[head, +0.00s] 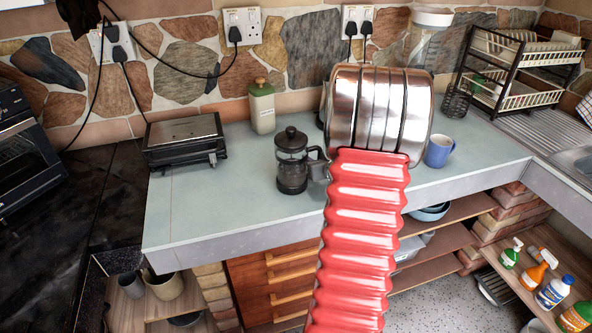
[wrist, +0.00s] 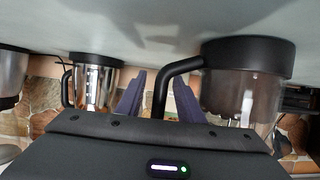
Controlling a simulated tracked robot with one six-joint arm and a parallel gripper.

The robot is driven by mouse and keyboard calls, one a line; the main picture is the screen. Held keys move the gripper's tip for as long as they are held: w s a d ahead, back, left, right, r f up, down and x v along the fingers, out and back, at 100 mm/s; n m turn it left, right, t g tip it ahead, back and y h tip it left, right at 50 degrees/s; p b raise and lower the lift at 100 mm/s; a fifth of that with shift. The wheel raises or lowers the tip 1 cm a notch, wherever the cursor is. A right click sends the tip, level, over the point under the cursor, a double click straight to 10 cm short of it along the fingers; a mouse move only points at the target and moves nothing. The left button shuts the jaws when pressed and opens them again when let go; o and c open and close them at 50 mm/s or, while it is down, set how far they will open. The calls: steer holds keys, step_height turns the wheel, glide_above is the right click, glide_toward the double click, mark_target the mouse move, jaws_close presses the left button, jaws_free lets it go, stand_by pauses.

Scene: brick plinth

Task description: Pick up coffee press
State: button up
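The coffee press (head: 291,172) stands upright on the pale counter, a glass jug with a black lid, black base and black handle on its right side. In the wrist view, which is upside down, the coffee press (wrist: 246,66) is large at the right. My gripper (wrist: 160,98) is open, with a purple finger on each side of the black handle and gaps showing beside it. Whether the fingers touch the handle cannot be told. In the head view my arm hides most of the gripper; a grey part shows at the handle.
A green-lidded canister (head: 262,108) stands behind the press. A black toaster or grill (head: 185,142) is at the left, a blue mug (head: 439,151) at the right. A steel jug (wrist: 97,84) shows in the wrist view. The counter left of the press is clear.

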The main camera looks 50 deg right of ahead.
steer(key=shift+c, duration=0.6)
jaws_close()
steer(key=shift+f, duration=0.1)
stand_by(1.0)
